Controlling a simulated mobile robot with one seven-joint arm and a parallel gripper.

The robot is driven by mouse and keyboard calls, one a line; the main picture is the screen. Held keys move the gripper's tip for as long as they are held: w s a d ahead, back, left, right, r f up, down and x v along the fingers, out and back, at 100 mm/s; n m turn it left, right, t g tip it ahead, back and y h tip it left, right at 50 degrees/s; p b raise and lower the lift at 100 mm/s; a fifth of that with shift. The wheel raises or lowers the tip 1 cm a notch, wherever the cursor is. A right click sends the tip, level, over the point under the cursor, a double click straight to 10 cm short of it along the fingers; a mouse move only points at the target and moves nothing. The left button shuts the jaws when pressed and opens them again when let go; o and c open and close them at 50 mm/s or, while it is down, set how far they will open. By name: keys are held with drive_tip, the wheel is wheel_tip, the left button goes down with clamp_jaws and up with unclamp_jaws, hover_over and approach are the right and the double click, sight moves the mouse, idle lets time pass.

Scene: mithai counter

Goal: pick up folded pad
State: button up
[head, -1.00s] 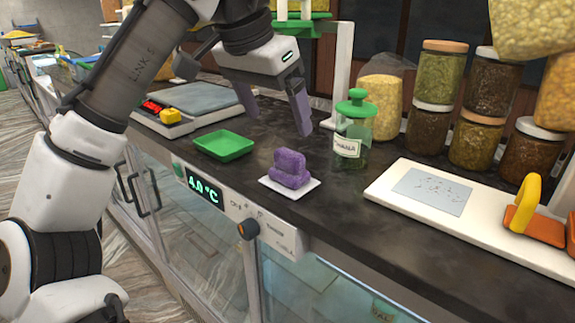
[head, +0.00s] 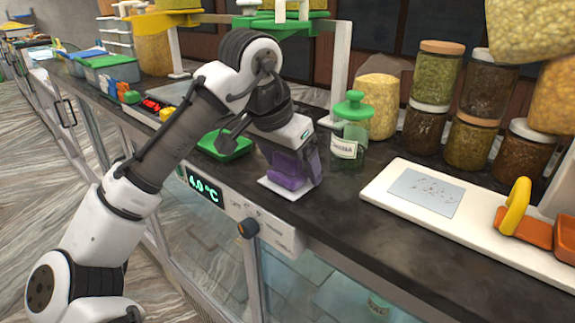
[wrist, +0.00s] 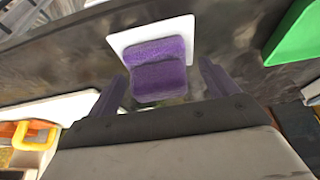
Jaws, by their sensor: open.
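The folded pad (head: 284,183) is purple and sits on a small white square tile (head: 277,190) near the counter's front edge. In the wrist view the pad (wrist: 158,72) lies between my two fingers, with the white tile (wrist: 119,41) under it. My gripper (head: 294,175) is over the pad with its fingers pointing down, and it hides part of the pad in the head view. In the wrist view my gripper (wrist: 162,85) is open, with a gap beside the pad on each side.
A green tray (head: 226,144) is left of the pad, and a green-lidded jar (head: 350,135) stands close on the right. A white board (head: 400,200) lies further right. Stacked jars (head: 470,145) are behind it. Dark counter between tile and board is clear.

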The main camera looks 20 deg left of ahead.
drive_tip(key=c, duration=1.1)
drive_tip(key=shift+o, duration=0.2)
drive_tip(key=shift+r, duration=0.1)
wheel_tip(320, 180, up, 20)
drive_tip(key=shift+b, duration=0.45)
drive_tip(key=o, duration=0.4)
drive_tip(key=shift+c, duration=1.6)
